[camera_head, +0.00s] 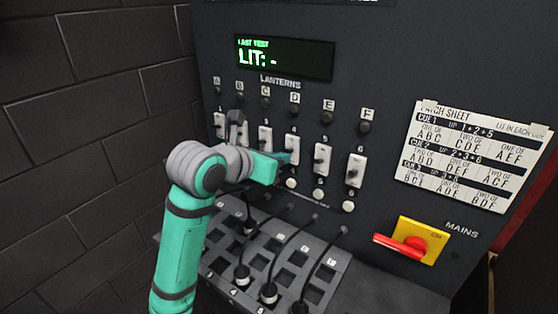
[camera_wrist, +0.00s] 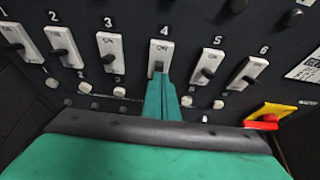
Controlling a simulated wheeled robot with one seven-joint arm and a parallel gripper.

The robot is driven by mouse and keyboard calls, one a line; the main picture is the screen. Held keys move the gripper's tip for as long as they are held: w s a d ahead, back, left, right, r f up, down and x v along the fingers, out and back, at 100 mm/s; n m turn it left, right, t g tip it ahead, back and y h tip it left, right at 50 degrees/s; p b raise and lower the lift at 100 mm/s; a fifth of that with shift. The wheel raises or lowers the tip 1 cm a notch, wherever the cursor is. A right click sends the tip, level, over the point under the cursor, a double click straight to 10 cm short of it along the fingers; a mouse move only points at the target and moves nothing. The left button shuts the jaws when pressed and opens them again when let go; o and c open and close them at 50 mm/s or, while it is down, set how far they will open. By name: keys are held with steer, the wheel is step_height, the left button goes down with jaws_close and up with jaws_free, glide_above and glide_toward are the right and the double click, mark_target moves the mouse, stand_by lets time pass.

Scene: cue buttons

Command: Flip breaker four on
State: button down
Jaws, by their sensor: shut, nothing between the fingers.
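Breaker four (camera_wrist: 163,50) is a white plate with a dark lever, labelled 4 above, in the middle of the row. Its lever (camera_wrist: 157,68) shows low on the plate, just above my fingertips; I cannot tell whether they touch. My gripper (camera_wrist: 162,83) is shut and empty, with its teal fingers pointing at the plate's lower end. In the head view, breaker four (camera_head: 292,144) stands right behind my gripper (camera_head: 284,158), which hides its lower part.
Breaker three (camera_wrist: 112,55) and breaker five (camera_wrist: 208,68) flank it closely. White round buttons sit below the breakers. A display (camera_head: 284,57) reads "LIT: -". A patch sheet (camera_head: 472,155) and a red mains handle (camera_head: 400,246) are at right. Cables (camera_head: 282,250) cross the lower sockets.

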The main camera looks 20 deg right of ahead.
steer(key=shift+a+r, duration=0.1)
steer(key=shift+r, duration=0.1)
steer(key=f+v, duration=0.1)
steer(key=v, duration=0.8)
steer(key=shift+s, duration=0.3)
steer(key=shift+a, duration=0.2)
